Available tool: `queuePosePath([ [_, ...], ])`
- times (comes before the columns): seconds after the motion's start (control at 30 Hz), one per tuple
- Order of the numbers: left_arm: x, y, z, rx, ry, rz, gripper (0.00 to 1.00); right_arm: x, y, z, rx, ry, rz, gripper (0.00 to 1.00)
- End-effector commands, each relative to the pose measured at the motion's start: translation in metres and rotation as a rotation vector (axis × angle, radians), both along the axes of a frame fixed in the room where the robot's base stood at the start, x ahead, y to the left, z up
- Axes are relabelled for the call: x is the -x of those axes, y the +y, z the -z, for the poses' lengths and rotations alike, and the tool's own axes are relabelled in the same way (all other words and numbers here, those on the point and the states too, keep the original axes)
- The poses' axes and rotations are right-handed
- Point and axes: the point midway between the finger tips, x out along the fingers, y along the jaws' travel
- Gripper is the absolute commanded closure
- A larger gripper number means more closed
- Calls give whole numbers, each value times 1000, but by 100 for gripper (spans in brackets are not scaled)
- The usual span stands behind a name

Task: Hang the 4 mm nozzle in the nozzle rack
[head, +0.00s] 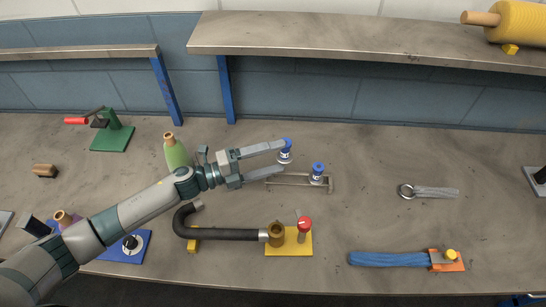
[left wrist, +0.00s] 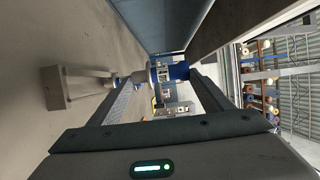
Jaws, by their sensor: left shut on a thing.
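My left gripper (head: 280,160) is shut on a nozzle (head: 285,153) with a blue top and a white label, held at the fingertips. A blue-and-white nozzle also shows between the fingers in the left wrist view (left wrist: 170,73). The size on its label is too small to read. The nozzle rack (head: 290,184) is a low metal frame on the table, just right of and below the gripper in the head view. A second blue-topped nozzle (head: 318,172) is at its right end. My right gripper is out of view.
A black hose (head: 225,234) with a brass fitting and a yellow plate with a red knob (head: 304,224) lie in front of the rack. A green bottle (head: 175,152) stands behind my arm. A raised shelf (head: 370,38) overhangs the back. The table right of the rack is clear up to a ringed strap (head: 430,192).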

Motion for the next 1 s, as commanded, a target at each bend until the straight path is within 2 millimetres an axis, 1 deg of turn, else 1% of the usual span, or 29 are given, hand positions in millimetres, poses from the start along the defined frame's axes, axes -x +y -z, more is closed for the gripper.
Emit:
queuePosePath([
  [0.07,0,1,0,-2,-1,0,50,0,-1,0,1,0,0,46],
  [0.27,0,1,11,-2,-1,-1,50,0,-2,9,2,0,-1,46],
  [0.8,0,1,51,-2,-1,-1,50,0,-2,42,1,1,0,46],
  [1.0,0,1,57,-2,-1,0,50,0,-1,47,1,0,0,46],
])
